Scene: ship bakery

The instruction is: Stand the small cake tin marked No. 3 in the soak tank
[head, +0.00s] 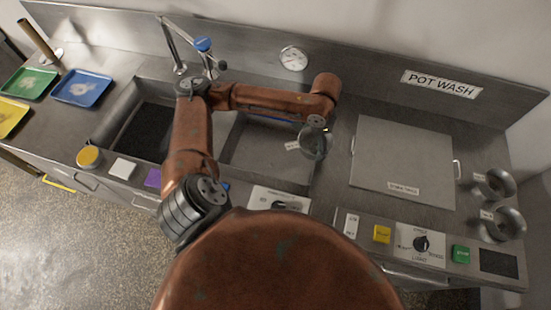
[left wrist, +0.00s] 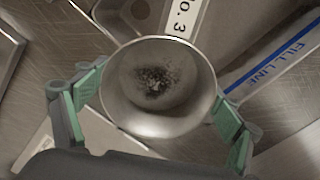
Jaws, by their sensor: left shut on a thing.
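The small cake tin marked No. 3 (left wrist: 150,123) is round and metal, with dark burnt residue inside; its white tag reads "o. 3". My left gripper (left wrist: 158,104) is shut on it, a green pad on either side. In the head view the tin (head: 316,148) hangs at the right end of the middle basin, its tag pointing left. This basin, the soak tank (head: 262,152), has a blue line near its back wall, which reads FILL LINE in the left wrist view. The tin's height over the tank floor is hard to tell. My right gripper is not in view.
A flat panel with a handle (head: 400,150) lies right of the tank. Two similar tagged tins (head: 495,184) (head: 503,225) stand at the far right. A darker basin (head: 140,130) and a tap (head: 174,45) are on the left. Buttons and dials line the front edge.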

